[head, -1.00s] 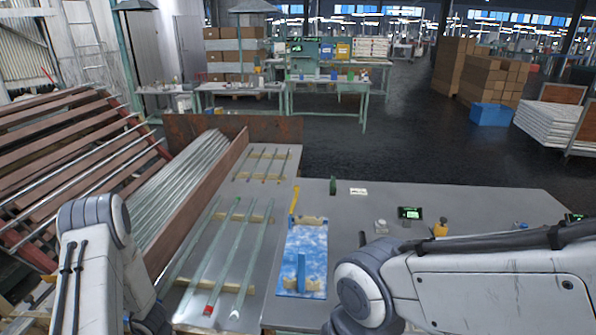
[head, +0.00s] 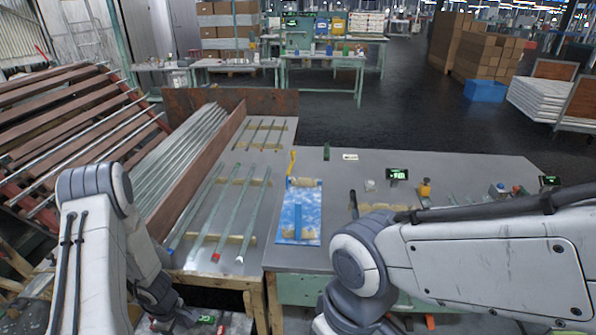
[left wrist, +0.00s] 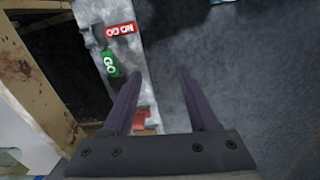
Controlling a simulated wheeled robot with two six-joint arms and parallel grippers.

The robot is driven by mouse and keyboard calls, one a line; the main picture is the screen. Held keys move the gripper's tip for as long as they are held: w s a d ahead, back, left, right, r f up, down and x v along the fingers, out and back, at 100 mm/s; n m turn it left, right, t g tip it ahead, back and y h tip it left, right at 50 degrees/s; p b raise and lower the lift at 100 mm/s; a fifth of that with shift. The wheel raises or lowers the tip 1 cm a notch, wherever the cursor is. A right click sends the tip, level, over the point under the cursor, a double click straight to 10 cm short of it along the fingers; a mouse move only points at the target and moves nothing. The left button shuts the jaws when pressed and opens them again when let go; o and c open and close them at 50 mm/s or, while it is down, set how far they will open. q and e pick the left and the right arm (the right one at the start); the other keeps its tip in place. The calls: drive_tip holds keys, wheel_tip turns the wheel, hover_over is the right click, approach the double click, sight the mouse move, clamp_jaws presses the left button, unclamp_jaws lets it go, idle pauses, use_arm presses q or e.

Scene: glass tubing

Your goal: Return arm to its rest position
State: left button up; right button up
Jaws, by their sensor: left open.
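My left arm (head: 92,215) comes in at the left of the head view and bends down at the front edge of the table. Its gripper shows in the left wrist view (left wrist: 160,90) with two dark fingers apart and nothing between them. Below it lies a grey block with a green GO label (left wrist: 110,64) and a red NO GO label (left wrist: 119,30). My right arm (head: 490,255) reaches in from the right and bends down at the front. Its gripper is out of view.
Several glass tubes (head: 227,215) lie on wooden supports on the grey table (head: 450,168), left of a blue board (head: 312,200). A brown partition (head: 197,180) separates a bundle of tubes (head: 180,155). Small tools and displays stand at right.

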use_arm(q)
drive_tip(key=w+d+r+m+h, duration=0.1)
drive_tip(key=w+d+r+m, duration=0.15)
drive_tip(key=d+r, duration=0.35)
drive_tip(key=w+d+r+m, duration=0.2)
drive_tip(key=d+r+m, duration=0.1)
drive_tip(key=d+r, duration=0.25)
drive_tip(key=s+d+r+m+h, duration=0.1)
drive_tip(key=s+d+r+m, duration=0.2)
drive_tip(key=d+r, duration=0.25)
drive_tip(key=s+d+r+m, duration=0.2)
drive_tip(key=d+r+m, duration=0.25)
drive_tip(key=d, duration=0.25)
drive_tip(key=s+d+r+m, duration=0.1)
drive_tip(key=s+r+m, duration=0.4)
drive_tip(key=s, duration=0.4)
drive_tip(key=s+d+r+m+y, duration=0.1)
drive_tip(key=s+d+r+m, duration=0.1)
drive_tip(key=s+r+m, duration=0.3)
drive_tip(key=s+r, duration=0.2)
drive_tip(key=s, duration=0.2)
drive_tip(key=shift+s+d, duration=0.3)
drive_tip(key=shift+s, duration=0.05)
